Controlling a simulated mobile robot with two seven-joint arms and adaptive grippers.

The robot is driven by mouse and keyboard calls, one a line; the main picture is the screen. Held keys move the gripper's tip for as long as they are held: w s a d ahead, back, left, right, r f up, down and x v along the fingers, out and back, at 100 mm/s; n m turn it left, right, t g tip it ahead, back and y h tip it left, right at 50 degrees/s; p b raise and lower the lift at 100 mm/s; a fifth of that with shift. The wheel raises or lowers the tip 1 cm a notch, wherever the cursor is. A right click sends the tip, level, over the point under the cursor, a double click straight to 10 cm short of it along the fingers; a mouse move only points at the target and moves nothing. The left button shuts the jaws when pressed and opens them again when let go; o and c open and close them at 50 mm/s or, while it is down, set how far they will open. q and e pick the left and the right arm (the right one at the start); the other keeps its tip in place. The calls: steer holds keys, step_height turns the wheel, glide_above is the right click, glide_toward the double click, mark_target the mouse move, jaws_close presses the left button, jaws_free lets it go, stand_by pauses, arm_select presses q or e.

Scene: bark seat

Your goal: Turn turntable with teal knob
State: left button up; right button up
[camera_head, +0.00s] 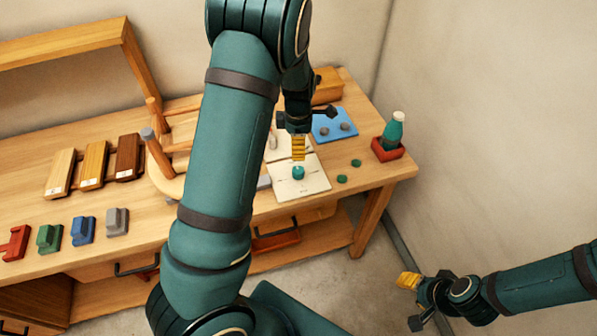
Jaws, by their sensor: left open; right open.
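A small teal knob (298,172) stands on a pale square board (312,187) on the wooden bench, right of my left arm. I take this board to be the turntable, but its details are too small to tell. My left gripper (299,152), with yellow fingers, points down just above and behind the knob. It is open, and a gap to the knob cannot be judged. My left arm crosses the middle of the view and hides part of the bench. My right gripper (405,281) is open and empty, off the bench at the lower right.
A teal bottle (392,132) stands in a red holder (388,152) at the right end. Green discs (342,179) lie nearby. A blue plate (333,125) is behind. Coloured blocks (82,230) and wooden slabs (94,163) sit at left. A wooden frame (160,160) stands beside my arm.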

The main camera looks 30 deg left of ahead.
mark_target(298, 169)
arm_select(q)
step_height(298, 169, down, 13)
steer(key=shift+r+b, duration=0.1)
steer(key=shift+b, duration=0.4)
steer(key=c, duration=1.2)
